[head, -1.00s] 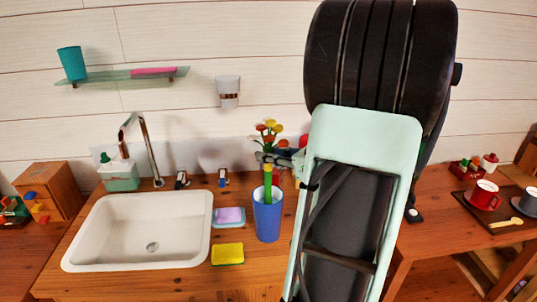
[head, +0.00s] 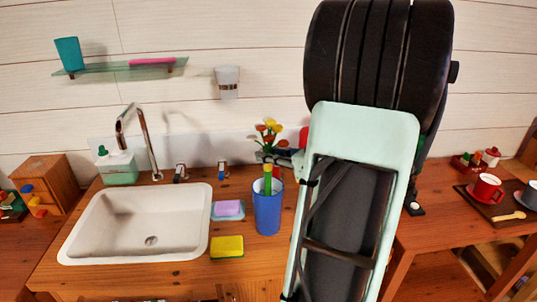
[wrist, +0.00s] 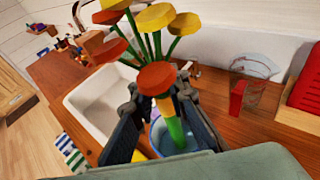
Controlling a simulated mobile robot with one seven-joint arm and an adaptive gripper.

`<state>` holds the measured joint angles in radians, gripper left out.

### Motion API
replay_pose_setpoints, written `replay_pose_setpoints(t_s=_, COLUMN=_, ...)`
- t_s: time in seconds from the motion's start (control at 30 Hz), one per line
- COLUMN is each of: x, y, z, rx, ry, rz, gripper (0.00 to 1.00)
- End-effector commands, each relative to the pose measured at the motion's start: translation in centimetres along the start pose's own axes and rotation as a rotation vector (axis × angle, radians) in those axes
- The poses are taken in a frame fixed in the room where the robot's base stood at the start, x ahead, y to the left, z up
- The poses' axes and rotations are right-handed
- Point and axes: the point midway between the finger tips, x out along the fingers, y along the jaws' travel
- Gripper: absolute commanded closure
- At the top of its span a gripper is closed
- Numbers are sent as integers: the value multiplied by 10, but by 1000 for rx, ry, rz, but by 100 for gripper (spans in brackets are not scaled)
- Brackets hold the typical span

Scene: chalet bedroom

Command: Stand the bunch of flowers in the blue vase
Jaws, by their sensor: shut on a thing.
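The bunch of flowers (head: 268,133) has red, orange and yellow heads on green stems. My gripper (head: 275,159) is shut on its stems, above the blue vase (head: 267,212). The vase stands upright on the wooden counter, right of the sink. The bunch is roughly upright, its lower end at the vase's mouth. In the wrist view the flowers (wrist: 155,78) rise between the fingers of my gripper (wrist: 160,103), and the stem runs down against the blue vase (wrist: 157,138). I cannot tell how deep the stem reaches.
A white sink (head: 140,222) lies left of the vase. A soap dish with purple soap (head: 228,208) and a yellow sponge (head: 227,246) sit between them. Red and grey cups (head: 487,188) are far right.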

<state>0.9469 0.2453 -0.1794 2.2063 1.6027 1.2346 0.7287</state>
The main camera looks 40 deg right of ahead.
Motion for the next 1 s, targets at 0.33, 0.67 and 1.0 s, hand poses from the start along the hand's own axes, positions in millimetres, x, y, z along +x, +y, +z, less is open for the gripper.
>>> replay_pose_setpoints(t_s=0.33, x=1, y=0, z=-4, rx=0, ry=0, rz=0, gripper=100)
replay_pose_setpoints(t_s=0.67, x=1, y=0, z=-4, rx=-1, ry=0, rz=0, gripper=65)
replay_pose_setpoints(t_s=1.0, x=1, y=0, z=-4, rx=0, ry=0, rz=0, gripper=42)
